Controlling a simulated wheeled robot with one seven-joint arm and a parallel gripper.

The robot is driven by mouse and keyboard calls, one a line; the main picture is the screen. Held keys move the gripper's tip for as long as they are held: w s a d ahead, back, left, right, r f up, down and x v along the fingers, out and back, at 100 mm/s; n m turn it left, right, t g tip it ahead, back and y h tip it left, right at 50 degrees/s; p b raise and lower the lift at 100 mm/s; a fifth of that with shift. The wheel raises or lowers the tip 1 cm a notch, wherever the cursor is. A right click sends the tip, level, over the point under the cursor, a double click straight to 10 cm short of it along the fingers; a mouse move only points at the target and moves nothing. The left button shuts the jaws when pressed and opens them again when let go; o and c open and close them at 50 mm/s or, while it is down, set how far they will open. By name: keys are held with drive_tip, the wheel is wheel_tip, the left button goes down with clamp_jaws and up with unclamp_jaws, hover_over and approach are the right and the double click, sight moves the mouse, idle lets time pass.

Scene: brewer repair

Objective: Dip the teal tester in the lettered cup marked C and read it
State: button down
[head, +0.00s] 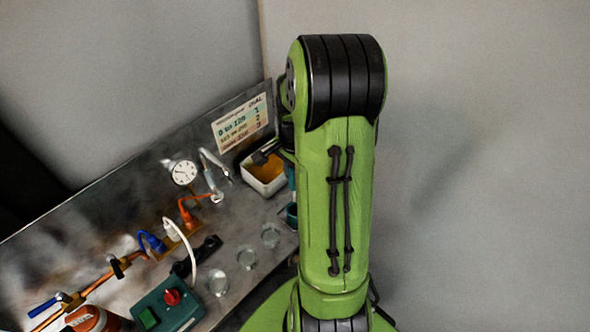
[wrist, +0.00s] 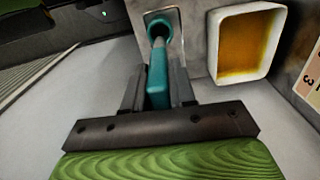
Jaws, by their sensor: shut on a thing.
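In the wrist view my gripper (wrist: 158,88) is shut on the teal tester (wrist: 157,82), whose body points away from me. Its far end meets a round teal holder (wrist: 163,17) with a dark opening; I cannot tell whether the tip is inside it or just above. In the head view my green arm hides the gripper. The teal holder (head: 292,216) shows beside the arm. Three clear glass cups stand in a slanting row: a near one (head: 218,282), a middle one (head: 247,258) and a far one (head: 271,235). Their letters are not readable.
A white tray of amber liquid (head: 279,188) stands behind the cups, close to my arm; it also shows in the wrist view (wrist: 214,62).

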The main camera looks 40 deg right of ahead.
wheel_tip(320, 180, down, 2)
drive_tip(key=shift+d+f+b, duration=0.1)
drive_tip(key=shift+d+b, duration=0.05)
drive_tip(key=shift+b, duration=0.45)
drive_tip(key=shift+f+b, duration=2.55)
drive_tip(key=shift+f, duration=0.5)
drive_tip(key=shift+f+b, duration=0.45)
drive_tip(key=shift+c, duration=1.4)
unclamp_jaws()
drive_tip(key=shift+r+p, duration=2.9)
drive_tip(key=shift+r, duration=0.7)
